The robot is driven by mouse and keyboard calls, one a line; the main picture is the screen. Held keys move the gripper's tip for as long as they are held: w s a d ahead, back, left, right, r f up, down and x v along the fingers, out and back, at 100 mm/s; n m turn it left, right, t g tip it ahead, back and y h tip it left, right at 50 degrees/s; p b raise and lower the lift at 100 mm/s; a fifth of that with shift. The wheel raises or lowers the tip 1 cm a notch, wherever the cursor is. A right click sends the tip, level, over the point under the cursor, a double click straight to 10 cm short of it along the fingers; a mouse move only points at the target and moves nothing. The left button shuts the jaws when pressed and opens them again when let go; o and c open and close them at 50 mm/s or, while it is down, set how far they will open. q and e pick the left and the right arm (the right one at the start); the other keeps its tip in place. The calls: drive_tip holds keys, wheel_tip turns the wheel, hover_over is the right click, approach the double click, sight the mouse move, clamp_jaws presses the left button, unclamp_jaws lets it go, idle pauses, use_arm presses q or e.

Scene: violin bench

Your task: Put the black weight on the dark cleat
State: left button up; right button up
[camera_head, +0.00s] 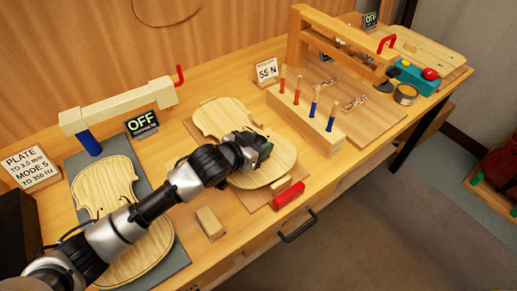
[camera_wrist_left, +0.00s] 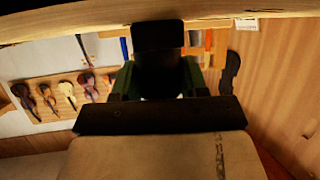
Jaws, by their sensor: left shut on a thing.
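My left gripper (camera_head: 262,150) reaches over the middle violin plate (camera_head: 225,112). In the left wrist view its green fingers (camera_wrist_left: 158,80) are shut on a black block, which appears to be the black weight (camera_wrist_left: 158,38). In the head view the weight is hard to separate from the dark fingers. I cannot make out the dark cleat; the gripper and wrist cover part of the plate. Whether the weight touches the plate cannot be told. My right gripper is not in view.
A second plate (camera_head: 105,185) lies on a grey mat at the left, partly under my arm. A wooden block (camera_head: 210,222) and a red piece (camera_head: 288,196) lie near the front edge. A rack of handled tools (camera_head: 305,120) stands right of the middle plate.

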use_arm(q)
drive_tip(key=shift+r, duration=0.2)
drive_tip(key=shift+f, duration=0.2)
drive_tip(key=o, duration=1.2)
drive_tip(key=shift+r, duration=0.2)
drive_tip(key=shift+s+a, duration=0.3)
drive_tip(key=v, duration=1.1)
drive_tip(key=shift+s+b, duration=0.15)
drive_tip(key=shift+b, duration=0.15)
